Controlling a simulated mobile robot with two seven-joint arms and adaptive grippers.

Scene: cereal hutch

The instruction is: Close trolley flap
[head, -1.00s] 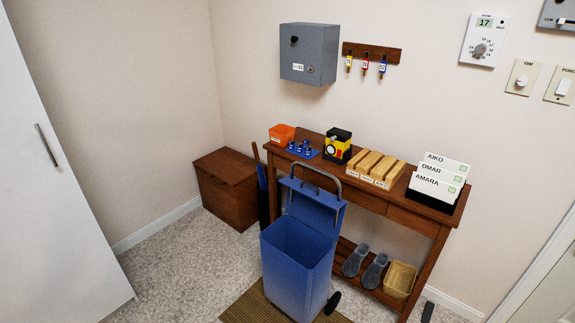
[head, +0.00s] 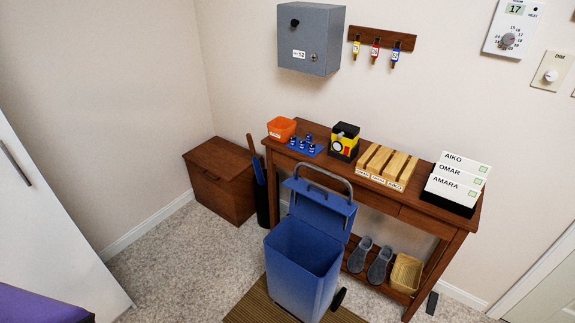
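The blue trolley (head: 296,276) stands upright on the mat in front of the console table, with a grey handle and dark wheels at its back. Its blue flap (head: 322,210) is open, raised up against the handle side, and the empty-looking inside of the bin shows. Neither of my grippers is in the head view.
The console table (head: 410,211) behind the trolley bears an orange box, a yellow-black box, wooden racks and name cards. A wooden chest (head: 220,182) stands at the back left. A white cabinet (head: 50,215) and a purple surface (head: 38,307) are at left. Carpet (head: 170,262) left of the trolley is clear.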

